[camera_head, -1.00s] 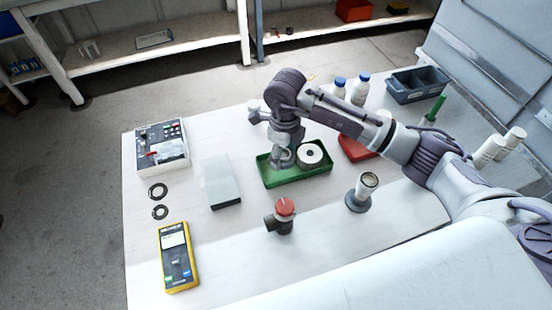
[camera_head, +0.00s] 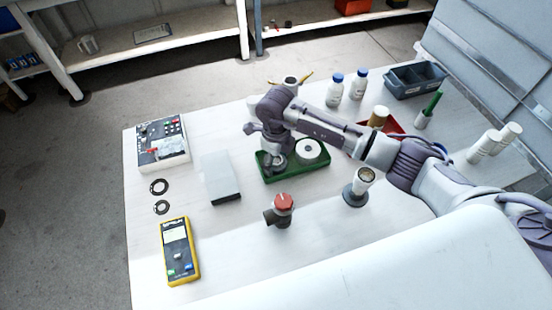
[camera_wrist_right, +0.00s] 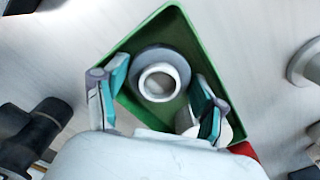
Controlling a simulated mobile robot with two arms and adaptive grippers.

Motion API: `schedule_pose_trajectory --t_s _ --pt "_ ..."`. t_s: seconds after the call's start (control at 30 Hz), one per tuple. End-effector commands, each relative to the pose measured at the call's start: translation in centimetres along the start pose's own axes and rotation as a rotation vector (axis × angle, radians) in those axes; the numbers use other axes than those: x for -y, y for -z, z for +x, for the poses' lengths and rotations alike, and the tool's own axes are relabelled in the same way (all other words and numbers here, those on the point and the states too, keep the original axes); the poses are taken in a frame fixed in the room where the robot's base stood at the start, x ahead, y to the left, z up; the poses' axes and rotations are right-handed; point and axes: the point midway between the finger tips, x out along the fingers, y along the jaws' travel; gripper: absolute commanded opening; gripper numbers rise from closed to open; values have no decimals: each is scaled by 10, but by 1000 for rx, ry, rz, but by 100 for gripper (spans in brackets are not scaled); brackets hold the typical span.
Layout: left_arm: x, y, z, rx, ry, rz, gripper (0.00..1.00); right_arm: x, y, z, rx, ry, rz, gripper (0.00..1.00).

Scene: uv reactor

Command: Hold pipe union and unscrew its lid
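The pipe union (camera_head: 277,217) is a dark tee-shaped fitting with a red lid (camera_head: 284,201). It stands upright on the white table, in front of the green tray. A dark branched fitting (camera_wrist_right: 30,130), which looks like the union, shows at the lower left of the right wrist view. My right gripper (camera_head: 270,157) is over the left part of the green tray (camera_head: 293,176), apart from the union. In the right wrist view its two fingers (camera_wrist_right: 158,100) are spread, with a grey ring-shaped part (camera_wrist_right: 150,98) below and between them. My left gripper is not in view.
A lamp-like piece on a round base (camera_head: 356,195) stands to the union's right. The table around the union is clear.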

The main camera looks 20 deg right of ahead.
Motion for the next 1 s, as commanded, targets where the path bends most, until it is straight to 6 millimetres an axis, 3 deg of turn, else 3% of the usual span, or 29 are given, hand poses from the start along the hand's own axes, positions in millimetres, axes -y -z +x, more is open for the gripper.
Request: schedule_pose_trajectory --t_s 0.4,0.8,1.0 --pt "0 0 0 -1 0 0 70 1 -1 -9 2 2 -1 73" --pt "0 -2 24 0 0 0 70 1 -1 -89 4 3 -1 73" --pt "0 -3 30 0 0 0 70 0 0 -116 2 1 0 73"
